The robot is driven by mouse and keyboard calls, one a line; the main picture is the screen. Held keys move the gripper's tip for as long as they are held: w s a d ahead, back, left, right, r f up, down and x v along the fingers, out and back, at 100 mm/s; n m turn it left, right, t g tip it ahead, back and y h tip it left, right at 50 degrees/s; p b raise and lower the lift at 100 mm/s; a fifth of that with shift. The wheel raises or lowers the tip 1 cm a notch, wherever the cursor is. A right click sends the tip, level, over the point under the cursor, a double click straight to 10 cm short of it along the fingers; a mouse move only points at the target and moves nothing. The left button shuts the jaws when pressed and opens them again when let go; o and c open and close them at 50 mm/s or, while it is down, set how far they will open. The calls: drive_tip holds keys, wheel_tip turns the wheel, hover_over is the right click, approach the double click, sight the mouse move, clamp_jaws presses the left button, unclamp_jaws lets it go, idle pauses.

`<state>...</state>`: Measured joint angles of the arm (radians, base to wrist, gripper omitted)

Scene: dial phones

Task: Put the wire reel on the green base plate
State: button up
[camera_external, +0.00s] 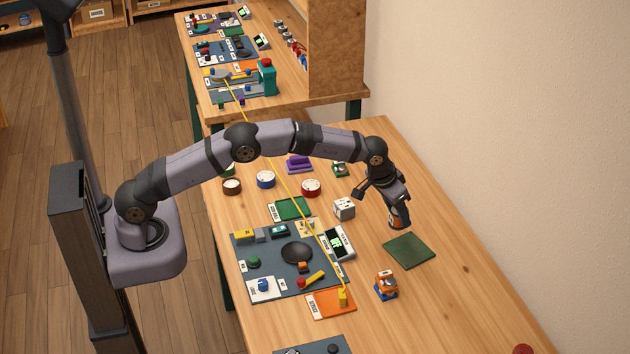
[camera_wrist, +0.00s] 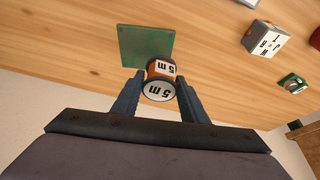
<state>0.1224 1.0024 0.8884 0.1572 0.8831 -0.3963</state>
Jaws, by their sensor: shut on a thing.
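The wire reel (camera_wrist: 157,91) is orange and black with a white end marked "5 m". My gripper (camera_wrist: 160,80) is shut on it, one finger at each side. In the external view my gripper (camera_external: 396,206) points down with the reel (camera_external: 399,222) at its tips, just behind the green base plate. Whether the reel touches the table is unclear. The green base plate (camera_external: 409,251) is a flat, bare dark green square on the wooden table; it shows beyond the reel in the wrist view (camera_wrist: 135,45).
A white lettered cube (camera_external: 344,208) stands left of my gripper. An orange and blue item (camera_external: 385,285) stands in front of the plate. A grey mat (camera_external: 265,275) with several parts and an orange card (camera_external: 325,304) lie to the left. The table right of the plate is clear.

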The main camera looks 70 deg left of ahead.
drive_tip(key=shift+f+p, duration=0.9)
drive_tip(key=shift+f, duration=2.7)
drive_tip(key=shift+f, duration=0.25)
drive_tip(key=o, duration=1.2)
drive_tip(key=shift+r, duration=0.1)
drive_tip(key=shift+s+r, duration=0.1)
drive_tip(key=shift+r, duration=0.45)
drive_tip(key=b+v, duration=0.3)
drive_tip(key=v, duration=0.8)
drive_tip(key=shift+s+d, duration=0.1)
